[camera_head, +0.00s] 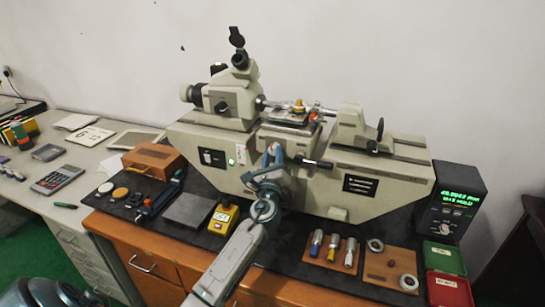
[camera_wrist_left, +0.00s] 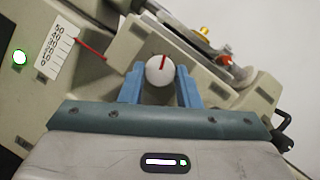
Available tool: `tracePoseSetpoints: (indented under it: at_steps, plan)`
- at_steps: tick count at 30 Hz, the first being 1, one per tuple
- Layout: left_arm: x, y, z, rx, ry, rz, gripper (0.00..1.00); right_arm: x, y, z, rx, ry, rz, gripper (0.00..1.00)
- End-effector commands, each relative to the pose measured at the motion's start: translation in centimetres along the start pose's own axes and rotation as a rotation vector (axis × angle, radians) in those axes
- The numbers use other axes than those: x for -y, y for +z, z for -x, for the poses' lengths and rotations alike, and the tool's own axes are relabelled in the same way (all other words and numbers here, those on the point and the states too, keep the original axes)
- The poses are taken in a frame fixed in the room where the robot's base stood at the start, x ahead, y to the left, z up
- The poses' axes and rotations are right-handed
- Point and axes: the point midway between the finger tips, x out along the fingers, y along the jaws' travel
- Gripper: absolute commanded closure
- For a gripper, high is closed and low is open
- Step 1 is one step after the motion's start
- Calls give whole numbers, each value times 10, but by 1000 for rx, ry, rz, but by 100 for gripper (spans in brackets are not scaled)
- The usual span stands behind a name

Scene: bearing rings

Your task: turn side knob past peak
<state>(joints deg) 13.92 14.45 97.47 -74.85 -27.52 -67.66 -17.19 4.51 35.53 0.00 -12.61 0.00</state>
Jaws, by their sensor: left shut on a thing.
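The side knob (camera_wrist_left: 160,71) is a round white knob with a red line pointing nearly straight up, in the wrist view. It sits on the front of the beige measuring machine (camera_head: 385,200). My left gripper (camera_head: 272,155) reaches the machine's front, and its blue fingers (camera_wrist_left: 160,84) are shut on the knob from both sides. In the head view the gripper hides the knob. A white scale plate (camera_wrist_left: 54,50) with numbers up to 50 and a red pointer is left of the knob. My right gripper is not in view.
A display box (camera_head: 457,202) with green digits and "MAX HOLD" stands at the right. Small cylinders (camera_head: 333,247), a ring board (camera_head: 392,268), and green and red boxes (camera_head: 448,288) lie in front. A yellow box (camera_head: 224,218) and a wooden case (camera_head: 152,160) are at the left.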

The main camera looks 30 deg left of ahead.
Motion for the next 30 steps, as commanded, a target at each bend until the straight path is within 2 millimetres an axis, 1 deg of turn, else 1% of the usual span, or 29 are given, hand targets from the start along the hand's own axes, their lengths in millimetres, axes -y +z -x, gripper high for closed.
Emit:
tracePoseSetpoints:
  at_steps: [14, 30]
  plan:
    - [5, 2, -1, -15, 179, 420, 93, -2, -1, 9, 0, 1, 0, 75]
    - [8, 6, -2, -32, 376, 885, 93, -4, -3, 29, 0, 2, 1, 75]
